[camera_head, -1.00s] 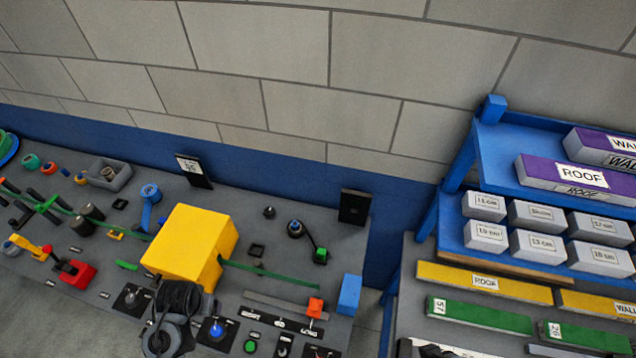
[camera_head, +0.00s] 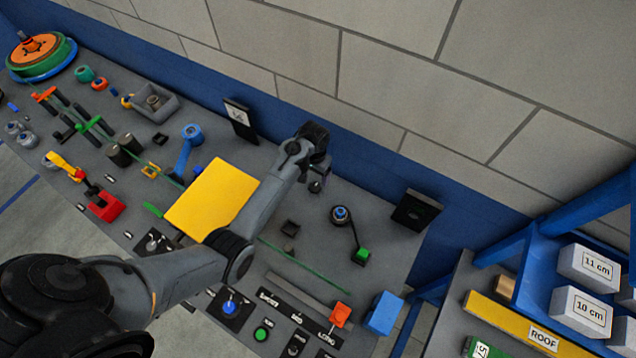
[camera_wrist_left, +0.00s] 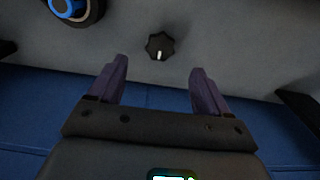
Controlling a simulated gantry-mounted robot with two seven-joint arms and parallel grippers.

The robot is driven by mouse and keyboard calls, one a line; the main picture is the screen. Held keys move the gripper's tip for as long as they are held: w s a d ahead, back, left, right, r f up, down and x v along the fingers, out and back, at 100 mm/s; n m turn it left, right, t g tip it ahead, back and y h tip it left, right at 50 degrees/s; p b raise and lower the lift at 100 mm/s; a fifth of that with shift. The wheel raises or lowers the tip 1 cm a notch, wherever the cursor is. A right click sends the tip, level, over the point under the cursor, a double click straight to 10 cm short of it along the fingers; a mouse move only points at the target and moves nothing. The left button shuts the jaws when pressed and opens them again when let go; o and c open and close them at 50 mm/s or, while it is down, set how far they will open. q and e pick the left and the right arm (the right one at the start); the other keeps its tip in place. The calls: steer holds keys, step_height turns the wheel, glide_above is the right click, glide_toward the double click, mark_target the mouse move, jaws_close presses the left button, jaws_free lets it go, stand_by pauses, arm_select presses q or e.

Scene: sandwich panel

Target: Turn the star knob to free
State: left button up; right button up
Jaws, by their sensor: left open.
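The star knob (camera_wrist_left: 159,46) is a small black lobed knob with a white mark, on the grey panel in the left wrist view. In the head view the knob (camera_head: 316,187) is partly hidden just below my left gripper. My left gripper (camera_head: 318,170) reaches over the panel's back edge. In the left wrist view its two purple fingers (camera_wrist_left: 157,82) are open and empty, apart from the knob, which shows beyond and between the tips. The white mark points toward the gripper. No "free" marking is legible. My right gripper is out of view.
A blue-capped round knob (camera_wrist_left: 68,8) is beside the star knob; it also shows in the head view (camera_head: 340,213) with a lever to a green block. A black upright plate (camera_head: 416,210) stands at the right.

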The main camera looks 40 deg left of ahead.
mark_target(315, 187)
arm_select(q)
step_height(315, 187, down, 8)
steer(key=shift+a+r+b, duration=0.1)
steer(key=shift+r+b, duration=0.05)
steer(key=shift+b, duration=0.25)
steer(key=c, duration=1)
steer(key=shift+c, duration=0.2)
